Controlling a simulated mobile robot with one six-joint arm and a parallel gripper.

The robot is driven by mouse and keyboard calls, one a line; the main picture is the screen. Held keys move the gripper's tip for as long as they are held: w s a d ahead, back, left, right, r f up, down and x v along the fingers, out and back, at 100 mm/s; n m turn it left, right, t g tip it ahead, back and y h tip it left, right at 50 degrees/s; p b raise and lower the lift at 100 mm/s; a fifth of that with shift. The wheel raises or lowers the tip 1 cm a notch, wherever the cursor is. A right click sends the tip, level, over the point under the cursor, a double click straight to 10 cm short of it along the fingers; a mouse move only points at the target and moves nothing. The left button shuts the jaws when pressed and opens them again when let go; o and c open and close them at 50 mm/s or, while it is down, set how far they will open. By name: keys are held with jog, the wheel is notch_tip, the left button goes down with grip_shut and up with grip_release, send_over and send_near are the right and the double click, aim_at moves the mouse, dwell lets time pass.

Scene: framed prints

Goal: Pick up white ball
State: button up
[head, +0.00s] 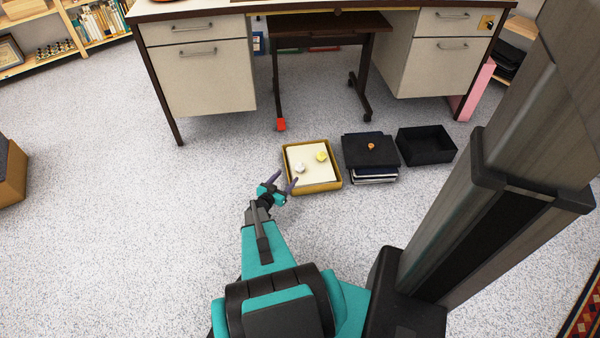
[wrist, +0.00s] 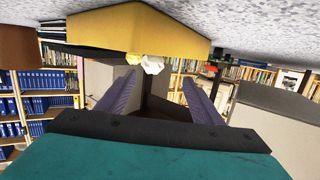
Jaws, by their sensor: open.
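A small white ball (head: 299,168) lies in a shallow yellow-brown tray (head: 315,189) with a pale inside, on the floor. A yellow ball (head: 321,157) lies in the same tray, to the right of and beyond the white one. My gripper (head: 284,182) is open and empty at the tray's near left corner, short of the white ball and apart from it. In the wrist view, which looks upside down, the white ball (wrist: 152,65) shows beyond and between my open fingers (wrist: 161,80). The tray wall (wrist: 140,30) hides part of the balls there.
A desk (head: 205,75) stands behind. The speckled floor left of the tray is clear.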

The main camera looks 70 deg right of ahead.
aim_at(298, 170)
jog(key=shift+s+d+f+g, duration=0.1)
jog(key=shift+s+d+g, duration=0.2)
jog(key=shift+s, duration=0.55)
jog(key=shift+d+f, duration=0.15)
jog(key=shift+d, duration=0.4)
jog(key=b+x, duration=0.2)
jog(key=x, duration=0.5)
jog(key=shift+s+d, duration=0.1)
jog(key=shift+d, duration=0.1)
